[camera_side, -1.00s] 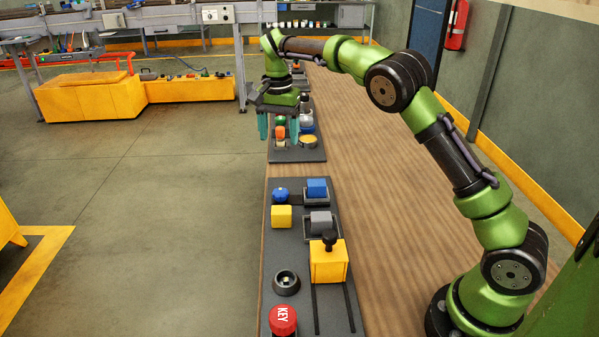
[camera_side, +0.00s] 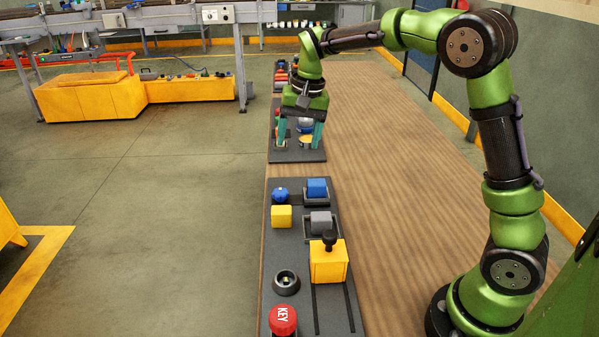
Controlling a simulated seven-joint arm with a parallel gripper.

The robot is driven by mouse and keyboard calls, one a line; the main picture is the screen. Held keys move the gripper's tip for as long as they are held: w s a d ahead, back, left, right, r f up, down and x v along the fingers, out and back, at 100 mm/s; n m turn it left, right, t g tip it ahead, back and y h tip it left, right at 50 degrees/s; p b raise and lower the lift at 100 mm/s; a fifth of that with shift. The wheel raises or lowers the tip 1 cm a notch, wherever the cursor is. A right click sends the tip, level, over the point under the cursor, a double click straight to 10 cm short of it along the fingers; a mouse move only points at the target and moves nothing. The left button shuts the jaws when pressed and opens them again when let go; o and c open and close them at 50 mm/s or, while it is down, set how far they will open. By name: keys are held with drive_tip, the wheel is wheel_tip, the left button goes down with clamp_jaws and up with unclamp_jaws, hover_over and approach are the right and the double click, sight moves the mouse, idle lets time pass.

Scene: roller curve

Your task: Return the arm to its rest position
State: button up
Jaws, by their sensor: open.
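The gripper hides part of the small objects on the far board.
The wooden table (camera_side: 400,150) right of the boards is clear.

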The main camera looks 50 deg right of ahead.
drive_tip(key=s+a+r+n+t, duration=0.2)
drive_tip(key=s+a, duration=0.1)
drive_tip(key=s, duration=0.8)
drive_tip(key=s+a+r+n+t+y, duration=0.1)
drive_tip(key=s+a+n+t, duration=0.1)
drive_tip(key=s, duration=1)
drive_tip(key=shift+a+r+n+t, duration=0.4)
drive_tip(key=shift+a+t, duration=0.4)
drive_tip(key=shift+a, duration=0.15)
